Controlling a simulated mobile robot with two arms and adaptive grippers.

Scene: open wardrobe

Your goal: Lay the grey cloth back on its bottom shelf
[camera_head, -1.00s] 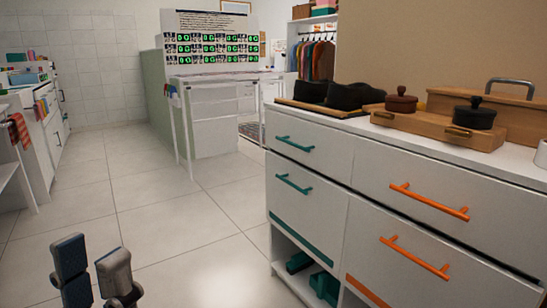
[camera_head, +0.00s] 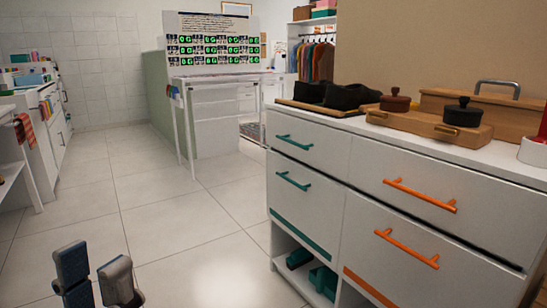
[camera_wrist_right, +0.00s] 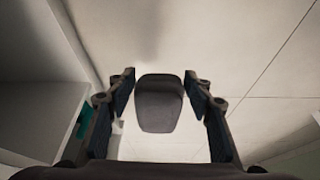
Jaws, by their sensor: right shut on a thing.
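My left gripper (camera_head: 95,266) is at the lower left of the head view, over the floor. Its two fingers stand apart with nothing between them. In the right wrist view my right gripper (camera_wrist_right: 160,88) is shut on a smooth dark grey piece with rounded corners, which I take to be the folded grey cloth (camera_wrist_right: 159,105). It is held off the floor, and its far side is hidden. The right gripper is not in the head view. An open bottom shelf (camera_head: 290,278) under the teal-handled drawers holds dark green shoe-like things (camera_head: 323,281).
The white dresser (camera_head: 312,210) fills the right side, with orange handles (camera_head: 407,248) sticking out. On top stand black shoes (camera_head: 345,97) and wooden boxes (camera_head: 428,122). The tiled floor (camera_head: 180,225) is clear. A white table (camera_head: 185,120) stands farther back.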

